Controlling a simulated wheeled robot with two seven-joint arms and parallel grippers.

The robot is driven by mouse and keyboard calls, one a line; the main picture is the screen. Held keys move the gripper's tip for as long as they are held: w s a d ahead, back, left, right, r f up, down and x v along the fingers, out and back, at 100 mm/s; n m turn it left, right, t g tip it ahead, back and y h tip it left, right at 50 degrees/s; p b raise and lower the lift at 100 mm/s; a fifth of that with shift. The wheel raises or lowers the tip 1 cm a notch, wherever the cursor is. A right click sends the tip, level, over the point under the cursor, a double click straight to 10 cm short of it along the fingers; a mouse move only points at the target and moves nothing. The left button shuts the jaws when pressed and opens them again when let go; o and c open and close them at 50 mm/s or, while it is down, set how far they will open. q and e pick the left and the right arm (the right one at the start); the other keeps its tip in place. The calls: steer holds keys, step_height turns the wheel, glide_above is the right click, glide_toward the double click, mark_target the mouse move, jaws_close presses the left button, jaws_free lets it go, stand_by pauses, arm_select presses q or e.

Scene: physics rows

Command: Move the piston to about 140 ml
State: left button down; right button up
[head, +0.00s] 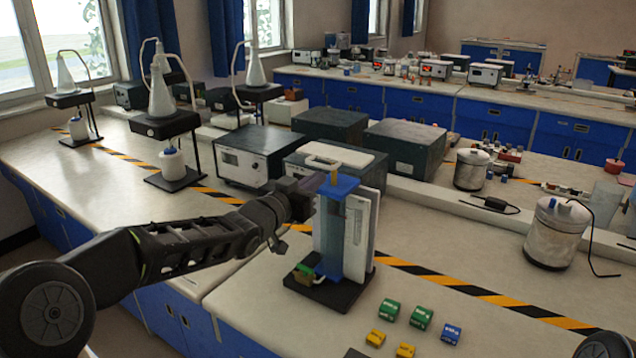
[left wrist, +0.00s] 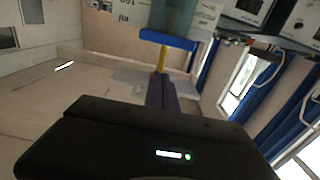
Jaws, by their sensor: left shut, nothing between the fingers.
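The piston apparatus stands upright on a black base (head: 330,290) on the near bench. It has a blue-tinted cylinder (head: 328,240) under a blue top plate (head: 341,186), with a white scale panel (head: 357,235) beside it. A yellow piston rod (head: 334,177) sticks up a little above the plate. In the left wrist view the yellow rod (left wrist: 162,60) and blue plate (left wrist: 168,40) show beyond my fingers. My left gripper (head: 318,184) is shut and empty, at the left of the rod near plate height. I cannot tell whether it touches the rod. The piston's level and scale marks are unreadable.
Green blocks (head: 422,317), yellow blocks (head: 376,338) and a blue block (head: 451,333) lie right of the base. Dark instrument boxes (head: 258,152) stand close behind the apparatus. A metal pot (head: 557,232) with a cable stands at right.

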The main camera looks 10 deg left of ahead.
arm_select(q)
steer(key=v, duration=0.9)
stand_by(0.3)
steer(key=shift+s+f, duration=0.1)
